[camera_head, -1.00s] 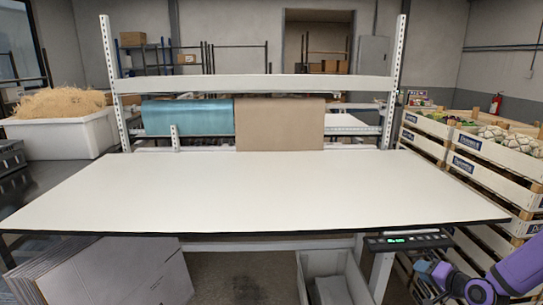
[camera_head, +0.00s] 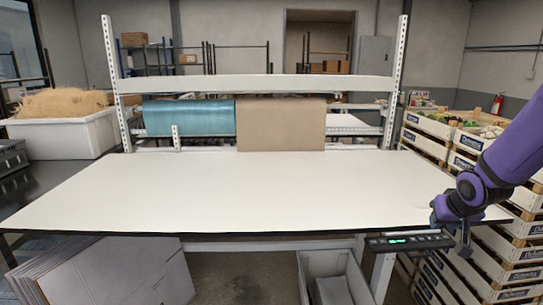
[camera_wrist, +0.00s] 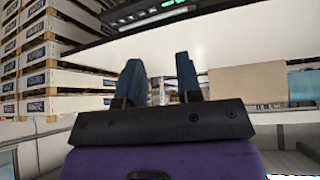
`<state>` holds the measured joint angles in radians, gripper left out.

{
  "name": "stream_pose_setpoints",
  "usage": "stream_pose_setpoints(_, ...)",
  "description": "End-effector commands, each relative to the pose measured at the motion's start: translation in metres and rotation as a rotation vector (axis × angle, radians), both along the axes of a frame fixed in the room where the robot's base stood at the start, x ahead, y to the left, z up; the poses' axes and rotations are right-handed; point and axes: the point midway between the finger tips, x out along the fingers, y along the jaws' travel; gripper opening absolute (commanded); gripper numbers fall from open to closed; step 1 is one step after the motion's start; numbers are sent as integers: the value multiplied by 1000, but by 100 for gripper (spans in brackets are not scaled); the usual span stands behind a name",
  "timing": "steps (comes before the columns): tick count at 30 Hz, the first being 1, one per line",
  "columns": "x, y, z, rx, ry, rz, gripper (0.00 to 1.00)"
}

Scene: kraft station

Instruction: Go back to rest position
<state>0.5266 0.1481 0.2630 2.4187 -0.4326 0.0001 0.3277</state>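My gripper (camera_head: 463,243) is at the right front corner of the white work table (camera_head: 250,190) in the head view, at the lower end of my purple arm. In the wrist view my gripper (camera_wrist: 160,72) shows two dark fingers standing apart with nothing between them. The tabletop is bare. In the head view the fingers are small and partly hidden by the wrist.
Stacked wooden crates (camera_head: 525,230) stand close on the right, partly behind my arm. A control panel (camera_head: 408,242) with a green display is under the table's front edge. A grey bin (camera_head: 345,265) and flat cardboard (camera_head: 100,275) are below the table.

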Motion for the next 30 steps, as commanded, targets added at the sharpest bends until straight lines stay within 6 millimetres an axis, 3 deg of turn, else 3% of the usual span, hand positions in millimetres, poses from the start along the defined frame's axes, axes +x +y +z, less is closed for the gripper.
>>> stream_pose_setpoints(1, -6, 6, 16, -23, 1, 3, 32)
stream_pose_setpoints(6, -35, 25, 59, -80, 30, 3, 32)
stream_pose_setpoints(15, -100, 62, 122, -107, 64, 17, 32)
stream_pose_setpoints(24, -180, 99, 165, -55, 90, 77, 32)
stream_pose_setpoints(30, -227, 116, 178, 0, 105, 139, 32)
